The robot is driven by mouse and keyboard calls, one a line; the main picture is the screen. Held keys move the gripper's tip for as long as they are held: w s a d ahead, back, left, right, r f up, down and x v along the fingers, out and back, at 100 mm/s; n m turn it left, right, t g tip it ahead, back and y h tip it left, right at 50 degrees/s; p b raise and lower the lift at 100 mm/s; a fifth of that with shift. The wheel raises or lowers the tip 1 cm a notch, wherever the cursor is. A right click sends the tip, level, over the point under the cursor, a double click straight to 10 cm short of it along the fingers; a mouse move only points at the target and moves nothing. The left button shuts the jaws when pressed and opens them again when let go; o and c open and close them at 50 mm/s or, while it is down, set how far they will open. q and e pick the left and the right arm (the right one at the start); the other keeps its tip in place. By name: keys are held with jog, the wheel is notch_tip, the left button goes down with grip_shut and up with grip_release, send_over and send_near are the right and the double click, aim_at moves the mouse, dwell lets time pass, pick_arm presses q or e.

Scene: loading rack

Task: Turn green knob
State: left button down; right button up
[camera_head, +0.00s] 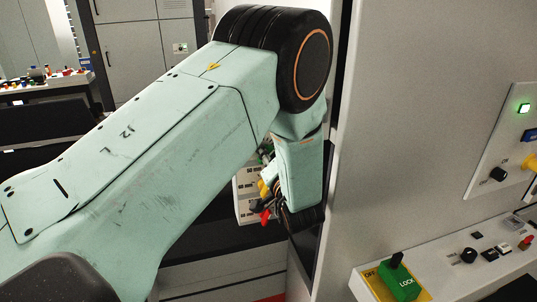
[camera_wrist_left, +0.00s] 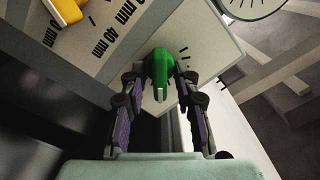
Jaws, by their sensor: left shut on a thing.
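The green knob (camera_wrist_left: 160,67) sits on a pale panel with black dial marks in the left wrist view. My left gripper (camera_wrist_left: 162,82) is shut on it, with one finger on each side. In the head view my left arm reaches toward a pale panel (camera_head: 244,204) with yellow and red knobs. The arm's wrist covers part of that panel, and I cannot make out the gripper's hold there. My right gripper is in neither view.
A yellow part (camera_wrist_left: 72,12) stands near the knob. A green LOCK block (camera_head: 401,283) is at the lower right, on a console with switches (camera_head: 490,254). A large grey wall (camera_head: 400,130) rises right of my arm. A cluttered bench (camera_head: 45,82) stands far left.

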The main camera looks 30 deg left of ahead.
pick_arm(q)
jog(key=c, duration=1.4)
grip_release()
jog(key=shift+o, duration=0.2)
jog(key=shift+a, duration=0.2)
jog(key=shift+w+f, duration=0.1)
jog(key=v, duration=0.7)
jog(key=shift+d, duration=0.1)
